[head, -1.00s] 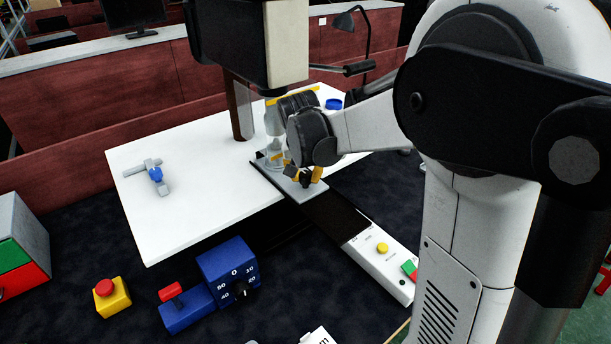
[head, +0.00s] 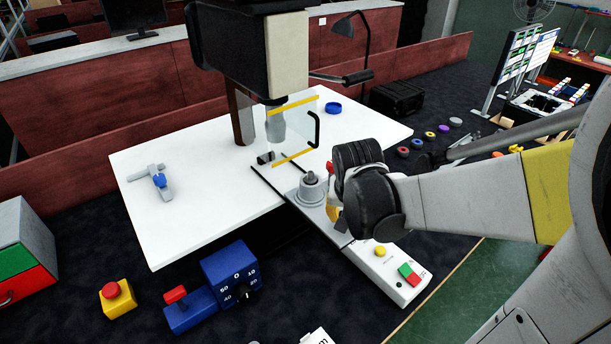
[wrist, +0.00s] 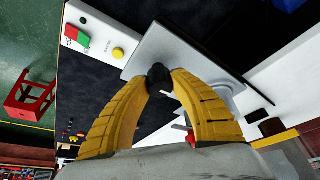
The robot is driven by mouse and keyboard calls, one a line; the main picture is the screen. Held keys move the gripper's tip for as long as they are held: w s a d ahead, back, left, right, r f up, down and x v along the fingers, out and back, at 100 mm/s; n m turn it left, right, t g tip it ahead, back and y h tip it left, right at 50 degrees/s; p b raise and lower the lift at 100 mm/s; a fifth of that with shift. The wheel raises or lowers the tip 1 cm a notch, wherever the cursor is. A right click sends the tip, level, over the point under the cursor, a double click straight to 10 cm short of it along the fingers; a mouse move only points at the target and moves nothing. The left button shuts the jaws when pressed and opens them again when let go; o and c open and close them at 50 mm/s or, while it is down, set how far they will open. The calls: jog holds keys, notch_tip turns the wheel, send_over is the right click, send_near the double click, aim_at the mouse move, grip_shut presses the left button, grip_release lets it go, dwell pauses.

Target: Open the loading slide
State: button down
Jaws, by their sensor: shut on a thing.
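The loading slide (head: 320,215) is a light grey plate on a black-edged track in front of the white machine table. A grey round fixture with a dark pin (head: 312,188) stands on the plate. My gripper (head: 333,213) is at the slide's near right side. In the wrist view, the yellow fingers (wrist: 160,84) are closed around a small black knob (wrist: 157,76) at the edge of the plate, which also shows there (wrist: 178,48). In the head view, the knob is hidden behind my gripper. The slide stands drawn out from under the press head, toward the control panel.
A white control panel (head: 378,271) with a yellow button and green and red buttons lies at the slide's near end. A clear guard with yellow edges (head: 297,133) hangs behind the fixture. A blue dial box (head: 230,272) and a yellow emergency-stop box (head: 118,299) stand front left.

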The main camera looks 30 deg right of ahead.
jog(key=s+d+p, duration=0.1)
jog(key=s, duration=0.5)
jog(key=c, duration=1.1)
grip_release()
jog(key=shift+w, duration=0.15)
jog(key=shift+r, duration=0.1)
jog(key=v, duration=1.1)
jog(key=shift+r, duration=0.4)
